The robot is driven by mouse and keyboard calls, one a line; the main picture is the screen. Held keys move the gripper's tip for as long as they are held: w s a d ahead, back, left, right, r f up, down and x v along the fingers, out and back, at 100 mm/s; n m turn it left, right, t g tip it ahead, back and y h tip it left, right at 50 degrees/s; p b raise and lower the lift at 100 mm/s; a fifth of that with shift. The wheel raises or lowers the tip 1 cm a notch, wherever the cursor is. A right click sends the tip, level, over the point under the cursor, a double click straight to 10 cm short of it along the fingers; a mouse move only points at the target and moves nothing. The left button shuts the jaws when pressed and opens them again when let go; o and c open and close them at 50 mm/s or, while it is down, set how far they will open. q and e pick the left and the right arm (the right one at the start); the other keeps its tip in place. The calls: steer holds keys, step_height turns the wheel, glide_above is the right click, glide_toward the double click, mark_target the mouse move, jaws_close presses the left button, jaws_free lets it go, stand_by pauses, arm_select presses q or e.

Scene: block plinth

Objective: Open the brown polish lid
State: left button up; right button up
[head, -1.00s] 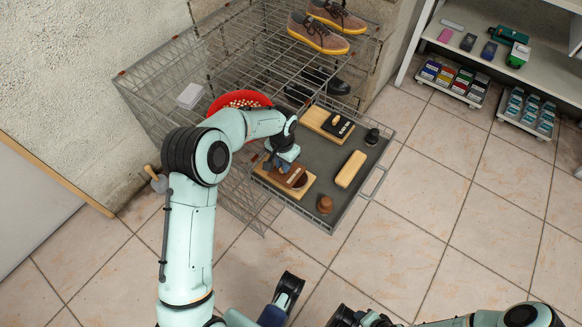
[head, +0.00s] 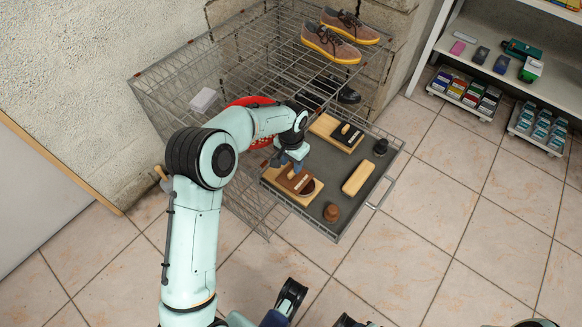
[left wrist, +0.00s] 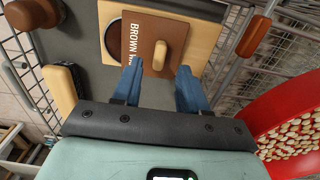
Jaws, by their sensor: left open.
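The brown polish lid (head: 295,181) is a flat brown plate with a wooden knob, lying on a pale wooden block (head: 272,173). In the left wrist view the lid (left wrist: 146,48) covers only part of a round dark well (left wrist: 113,40), which shows to its left. My left gripper (head: 290,164) is above the lid. In the left wrist view its blue fingers (left wrist: 158,80) are open, near the knob's lower end, with nothing clearly held. Contact with the lid cannot be told.
The block is on a dark grey tray (head: 330,182) with a black-lidded block (head: 338,128), a pale bar (head: 358,178) and a brown round-topped thing (head: 331,212). A red bowl (left wrist: 285,105) of beans is close by. Wire mesh (head: 235,70) surrounds the tray's left and back.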

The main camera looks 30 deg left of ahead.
mark_target(302, 182)
arm_select(q)
step_height(302, 182, up, 9)
steer(key=p, duration=0.1)
steer(key=shift+p, duration=0.3)
arm_select(e)
steer(key=shift+g, duration=0.4)
steer(key=s+r, duration=0.1)
steer(key=s+a+r, duration=0.1)
steer(key=s, duration=0.1)
steer(key=shift+a+r, duration=0.15)
steer(key=shift+a, duration=0.05)
arm_select(q)
steer(key=shift+c, duration=0.3)
